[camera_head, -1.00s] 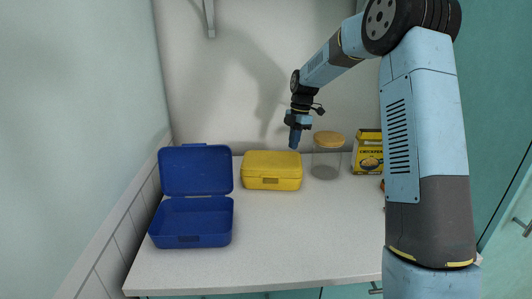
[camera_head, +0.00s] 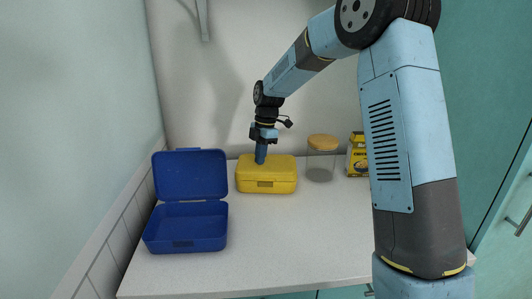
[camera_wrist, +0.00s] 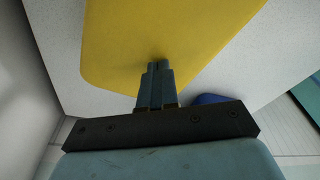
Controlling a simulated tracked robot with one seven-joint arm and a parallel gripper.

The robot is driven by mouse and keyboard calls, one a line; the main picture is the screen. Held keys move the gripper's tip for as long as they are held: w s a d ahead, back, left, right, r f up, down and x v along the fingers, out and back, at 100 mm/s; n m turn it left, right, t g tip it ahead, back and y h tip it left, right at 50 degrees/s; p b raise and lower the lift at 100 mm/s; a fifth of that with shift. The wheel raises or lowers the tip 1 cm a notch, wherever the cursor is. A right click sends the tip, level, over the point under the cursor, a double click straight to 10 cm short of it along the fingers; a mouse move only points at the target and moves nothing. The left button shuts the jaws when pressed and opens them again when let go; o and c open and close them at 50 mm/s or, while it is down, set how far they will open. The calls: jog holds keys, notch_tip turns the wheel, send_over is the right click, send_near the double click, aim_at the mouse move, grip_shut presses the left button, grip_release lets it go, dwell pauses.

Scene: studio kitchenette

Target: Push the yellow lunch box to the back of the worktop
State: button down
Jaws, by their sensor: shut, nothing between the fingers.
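The yellow lunch box (camera_head: 266,180) is closed and sits on the worktop (camera_head: 270,245), close to the back wall. My gripper (camera_head: 260,158) points down over the lunch box's top, left of its middle. In the wrist view the shut, empty fingers of my gripper (camera_wrist: 159,68) show against the yellow lid (camera_wrist: 150,30). I cannot tell whether the fingertips touch the lid.
An open blue lunch box (camera_head: 186,225) stands at the front left of the yellow one. A glass jar with a wooden lid (camera_head: 322,142) and a yellow packet (camera_head: 357,160) stand to the right. The front middle of the worktop is clear.

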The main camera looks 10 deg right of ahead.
jog(key=shift+s+f, duration=0.1)
jog(key=shift+f, duration=0.35)
